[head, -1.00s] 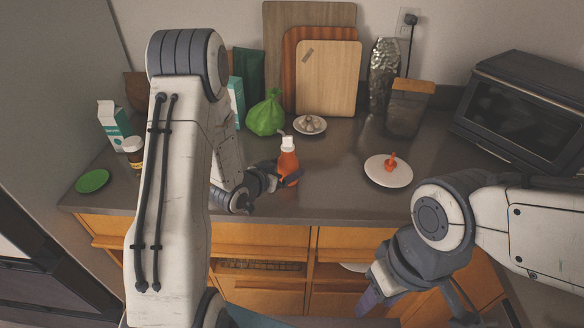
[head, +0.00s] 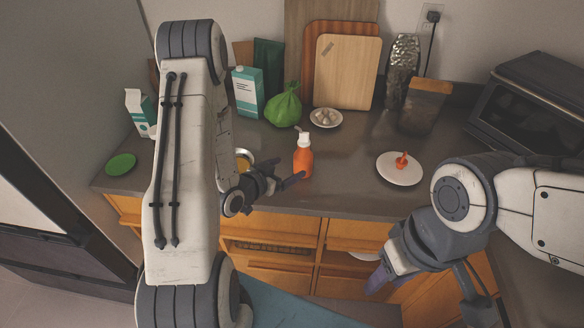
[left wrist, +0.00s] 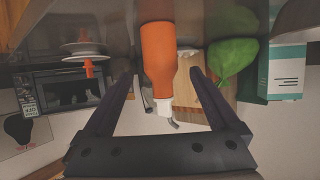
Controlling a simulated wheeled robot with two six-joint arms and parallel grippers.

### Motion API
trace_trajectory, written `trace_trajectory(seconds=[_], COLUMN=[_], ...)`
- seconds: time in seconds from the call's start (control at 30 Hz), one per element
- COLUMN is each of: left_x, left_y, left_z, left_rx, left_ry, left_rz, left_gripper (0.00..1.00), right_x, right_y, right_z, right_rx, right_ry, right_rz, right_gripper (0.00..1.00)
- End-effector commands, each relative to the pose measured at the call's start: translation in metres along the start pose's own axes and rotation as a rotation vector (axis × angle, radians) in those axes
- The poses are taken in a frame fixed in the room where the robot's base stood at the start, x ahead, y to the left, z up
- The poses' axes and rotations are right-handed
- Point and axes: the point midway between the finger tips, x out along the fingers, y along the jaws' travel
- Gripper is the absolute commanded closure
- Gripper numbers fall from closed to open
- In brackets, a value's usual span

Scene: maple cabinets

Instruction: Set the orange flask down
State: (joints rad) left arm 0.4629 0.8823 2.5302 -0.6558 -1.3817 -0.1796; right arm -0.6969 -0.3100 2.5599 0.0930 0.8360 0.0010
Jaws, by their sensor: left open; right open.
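The orange flask (head: 303,160), with a white cap and spout, stands upright on the grey counter (head: 340,190) near its front edge. My left gripper (head: 287,176) is open, just left and in front of the flask in the head view, and holds nothing. In the left wrist view, which is upside down, the flask (left wrist: 157,60) shows between the two spread fingers, apparently beyond their tips. My right gripper (head: 425,292) is open and empty, low in front of the cabinets.
A white plate (head: 384,171) with an orange item, a small dish (head: 327,124), a green bag (head: 284,108) and a carton (head: 247,92) stand around the flask. Cutting boards (head: 346,72) lean on the wall. A toaster oven (head: 525,115) is at right.

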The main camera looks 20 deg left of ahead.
Motion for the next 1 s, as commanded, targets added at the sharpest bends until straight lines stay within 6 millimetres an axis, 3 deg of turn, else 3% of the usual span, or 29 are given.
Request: trace_trajectory(seconds=[0.17, 0.27, 0.37, 0.47, 0.57, 0.67, 0.8, 0.9, 1.0], left_x=[0.009, 0.013, 0.006, -0.014, -0.046, -0.090, -0.162, -0.206, -0.236], left_y=[0.021, 0.045, 0.074, 0.106, 0.141, 0.177, 0.220, 0.237, 0.246], left_z=[-0.009, -0.018, -0.029, -0.040, -0.049, -0.055, -0.054, -0.052, -0.050], left_rx=[0.076, 0.146, 0.206, 0.243, 0.261, 0.270, 0.274, 0.281, 0.290], left_ry=[-0.105, -0.228, -0.362, -0.494, -0.621, -0.745, -0.912, -1.007, -1.073], left_rz=[0.036, 0.062, 0.075, 0.084, 0.099, 0.132, 0.202, 0.251, 0.285], left_gripper=[0.06, 0.06, 0.06, 0.06, 0.06, 0.06, 0.06, 0.06, 0.06], right_x=[-0.002, -0.001, -0.001, -0.001, -0.001, -0.001, -0.001, -0.001, -0.001], right_y=[0.000, 0.000, 0.000, 0.000, 0.000, 0.000, 0.000, 0.000, 0.000], right_z=[0.000, 0.000, 0.000, 0.000, 0.000, 0.000, 0.000, 0.000, 0.000], right_rx=[0.000, 0.000, 0.000, 0.000, 0.000, 0.000, 0.000, 0.000, 0.000], right_ry=[0.000, 0.000, 0.000, 0.000, 0.000, 0.000, 0.000, 0.000, 0.000], right_rz=[0.000, 0.000, 0.000, 0.000, 0.000, 0.000, 0.000, 0.000, 0.000], right_gripper=[0.52, 0.52, 0.52, 0.52, 0.52, 0.52, 0.52, 0.52, 0.52])
